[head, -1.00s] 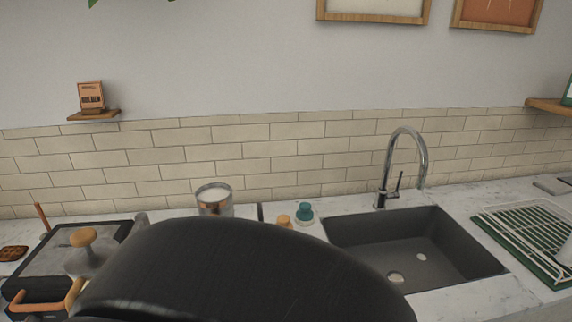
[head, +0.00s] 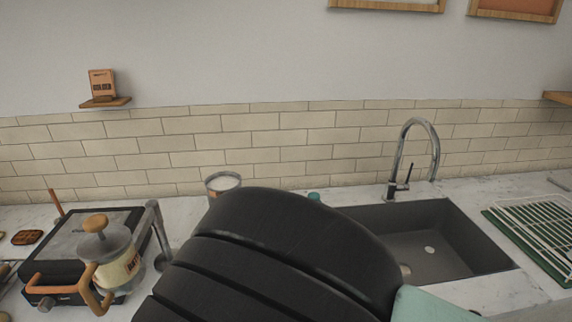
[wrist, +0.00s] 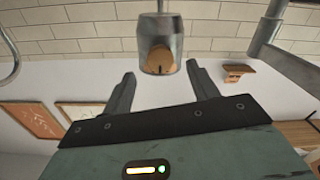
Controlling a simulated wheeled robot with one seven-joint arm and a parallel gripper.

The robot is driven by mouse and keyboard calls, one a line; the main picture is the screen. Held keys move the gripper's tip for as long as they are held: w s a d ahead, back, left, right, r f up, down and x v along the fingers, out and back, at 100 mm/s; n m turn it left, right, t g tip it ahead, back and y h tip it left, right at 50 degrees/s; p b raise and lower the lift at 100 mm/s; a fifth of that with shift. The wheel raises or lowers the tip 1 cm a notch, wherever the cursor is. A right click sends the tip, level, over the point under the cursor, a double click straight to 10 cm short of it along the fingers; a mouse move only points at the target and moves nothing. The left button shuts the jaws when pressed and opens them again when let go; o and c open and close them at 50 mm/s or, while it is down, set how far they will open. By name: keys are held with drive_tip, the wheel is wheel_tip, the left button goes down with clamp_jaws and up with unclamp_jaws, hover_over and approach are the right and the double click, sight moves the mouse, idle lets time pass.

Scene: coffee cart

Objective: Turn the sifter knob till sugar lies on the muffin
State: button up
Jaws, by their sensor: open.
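In the wrist view, which is upside down, a metal cylinder with a round wooden knob (wrist: 160,59) on its face lies beyond my gripper (wrist: 160,69). The knob has a dark mark and looks like the sifter knob. My gripper is open, with its two fingers apart on either side of the knob in the picture. Nothing shows between the fingers, and I see no contact. In the head view a metal can with a white top (head: 222,182) stands behind my black arm; I cannot tell whether it is the sifter. No muffin or fallen sugar shows; my arm hides part of the counter.

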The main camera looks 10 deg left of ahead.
drive_tip(key=shift+x, duration=2.15)
drive_tip(key=shift+c, duration=0.3)
drive_tip(key=c, duration=0.9)
drive_tip(key=shift+b, duration=0.3)
drive_tip(key=shift+c, duration=0.2)
drive_tip(key=shift+f+b, duration=0.1)
drive_tip(key=shift+b, duration=0.3)
